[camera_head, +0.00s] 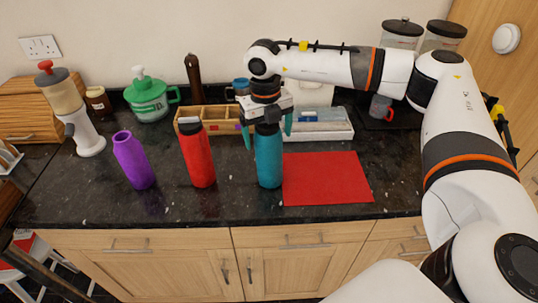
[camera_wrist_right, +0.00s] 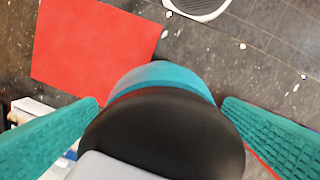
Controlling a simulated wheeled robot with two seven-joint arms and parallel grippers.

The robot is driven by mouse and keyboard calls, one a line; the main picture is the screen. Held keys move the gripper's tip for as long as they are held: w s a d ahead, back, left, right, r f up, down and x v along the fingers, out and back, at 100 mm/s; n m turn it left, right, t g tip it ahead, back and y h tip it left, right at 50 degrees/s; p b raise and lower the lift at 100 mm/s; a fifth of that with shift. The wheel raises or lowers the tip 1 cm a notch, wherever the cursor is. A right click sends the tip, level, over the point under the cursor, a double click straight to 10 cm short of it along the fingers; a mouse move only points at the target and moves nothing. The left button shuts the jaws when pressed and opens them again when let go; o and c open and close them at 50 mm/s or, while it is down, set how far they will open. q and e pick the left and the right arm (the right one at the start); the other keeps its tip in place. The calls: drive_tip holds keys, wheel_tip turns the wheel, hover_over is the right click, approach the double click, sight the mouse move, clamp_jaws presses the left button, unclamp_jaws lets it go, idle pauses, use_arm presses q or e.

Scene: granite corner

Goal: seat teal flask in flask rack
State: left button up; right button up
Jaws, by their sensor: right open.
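The teal flask (camera_head: 269,160) stands upright on the dark counter, at the left edge of a red mat. Its black lid also shows in the wrist view (camera_wrist_right: 165,130), with a teal band of the body (camera_wrist_right: 165,75) beyond it. My right gripper (camera_head: 268,132) points down over the flask. Its green fingers are open, one on each side of the lid, with a gap visible on the right side in the wrist view. No clear flask rack shows; a wooden compartment box (camera_head: 222,113) stands behind the flasks. My left gripper is not in view.
A red flask (camera_head: 198,158) and a purple bottle (camera_head: 132,160) stand to the left. The red mat (camera_head: 328,178) lies bare at right. A white tray (camera_head: 325,136) is behind it. A green pot (camera_head: 149,98) and a white-based dispenser (camera_head: 85,138) stand at the back left.

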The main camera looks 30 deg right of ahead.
drive_tip(key=shift+r, duration=0.1)
drive_tip(key=c, duration=1.7)
